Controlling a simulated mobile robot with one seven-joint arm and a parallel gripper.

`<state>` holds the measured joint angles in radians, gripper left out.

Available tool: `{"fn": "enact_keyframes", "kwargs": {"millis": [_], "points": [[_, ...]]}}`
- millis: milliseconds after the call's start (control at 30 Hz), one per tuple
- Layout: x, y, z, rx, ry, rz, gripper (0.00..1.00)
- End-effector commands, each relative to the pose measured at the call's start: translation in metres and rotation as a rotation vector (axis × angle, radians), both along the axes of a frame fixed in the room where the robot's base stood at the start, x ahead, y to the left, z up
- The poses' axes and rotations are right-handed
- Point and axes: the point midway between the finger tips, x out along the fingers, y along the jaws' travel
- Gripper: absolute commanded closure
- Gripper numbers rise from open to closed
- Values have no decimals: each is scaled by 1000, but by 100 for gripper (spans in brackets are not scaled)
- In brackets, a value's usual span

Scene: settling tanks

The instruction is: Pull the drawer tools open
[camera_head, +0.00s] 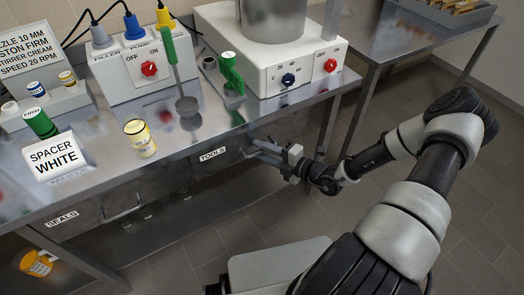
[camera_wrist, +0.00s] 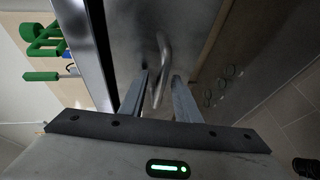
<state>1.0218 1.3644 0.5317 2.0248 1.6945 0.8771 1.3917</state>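The drawer with the TOOLS label (camera_head: 212,154) is under the bench top in the head view, and its front looks flush with the bench. Its metal bar handle (camera_wrist: 163,60) shows in the wrist view, with the drawer front (camera_wrist: 195,30) behind it. My gripper (camera_head: 262,150) is just under the bench edge, at the right part of that drawer. In the wrist view my gripper (camera_wrist: 160,82) has its two fingers apart, one on each side of the handle, with gaps visible. In the head view the handle is hidden by my gripper.
A drawer with the SEALS label (camera_head: 62,218) and its own handle (camera_head: 122,205) is to the left. The bench top (camera_head: 105,150) carries switch boxes, a green scoop (camera_head: 230,75) and jars. A bench leg (camera_head: 330,115) stands right of my gripper. The floor (camera_head: 240,235) in front is clear.

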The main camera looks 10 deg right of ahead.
Motion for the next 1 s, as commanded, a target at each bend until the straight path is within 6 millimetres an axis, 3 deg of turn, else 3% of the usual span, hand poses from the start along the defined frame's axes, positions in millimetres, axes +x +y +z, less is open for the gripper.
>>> {"fn": "enact_keyframes", "kwargs": {"millis": [33, 200, 667, 867, 1000], "points": [[0, 0, 0, 0, 0, 0, 71], [0, 0, 0, 0, 0, 0, 99], [-11, -4, 2, 1, 1, -2, 100], [-44, -15, 3, 2, 5, -3, 100], [-78, -26, 3, 2, 5, -5, 100]]}}
